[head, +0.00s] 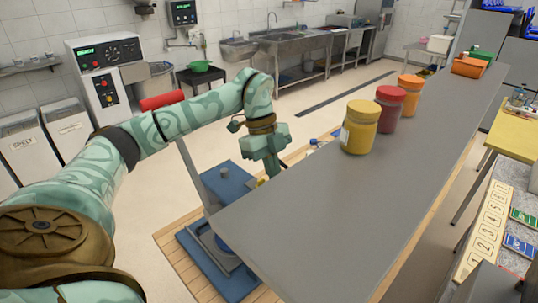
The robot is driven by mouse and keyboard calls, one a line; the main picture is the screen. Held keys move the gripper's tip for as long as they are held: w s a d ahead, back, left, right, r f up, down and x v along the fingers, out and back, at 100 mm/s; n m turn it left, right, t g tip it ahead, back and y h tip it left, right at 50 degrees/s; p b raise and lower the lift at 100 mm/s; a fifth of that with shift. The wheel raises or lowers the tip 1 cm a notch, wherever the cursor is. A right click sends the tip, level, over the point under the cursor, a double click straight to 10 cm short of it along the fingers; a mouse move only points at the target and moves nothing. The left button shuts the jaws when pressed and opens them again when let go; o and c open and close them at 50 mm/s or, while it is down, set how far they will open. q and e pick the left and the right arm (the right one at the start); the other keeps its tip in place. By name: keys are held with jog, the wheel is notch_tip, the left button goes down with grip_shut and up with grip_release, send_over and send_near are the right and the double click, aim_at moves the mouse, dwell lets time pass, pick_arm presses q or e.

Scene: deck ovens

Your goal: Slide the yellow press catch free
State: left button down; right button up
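A small bit of yellow (261,182), perhaps the press catch, shows just below my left gripper, at the edge of the grey counter. Most of it is hidden by the gripper and the counter. My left gripper (268,172) points down beside the counter's left edge. Its fingertips are partly hidden, and I cannot tell whether they touch the yellow part. A blue press-like device (226,192) with a grey knob on top stands left of the gripper, partly behind the counter. My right gripper is out of view.
The grey counter (330,220) fills the middle. Yellow (360,128), dark red (389,103) and orange (408,95) jars stand on it. A red cylinder (162,101) lies behind my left forearm. A wooden slatted platform (178,262) lies below. Open floor extends beyond.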

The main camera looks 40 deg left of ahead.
pick_arm(q)
jog(key=x, duration=0.2)
jog(key=shift+a+f, duration=0.1)
jog(key=shift+f, duration=0.35)
jog(key=shift+w+a+r+p, duration=0.15)
jog(key=shift+a+p, duration=0.4)
jog(key=shift+a, duration=1.25)
jog(key=a+p, duration=0.1)
jog(key=a, duration=0.2)
jog(key=shift+w+p, duration=0.15)
jog(key=shift+p, duration=0.25)
jog(key=shift+a, duration=0.1)
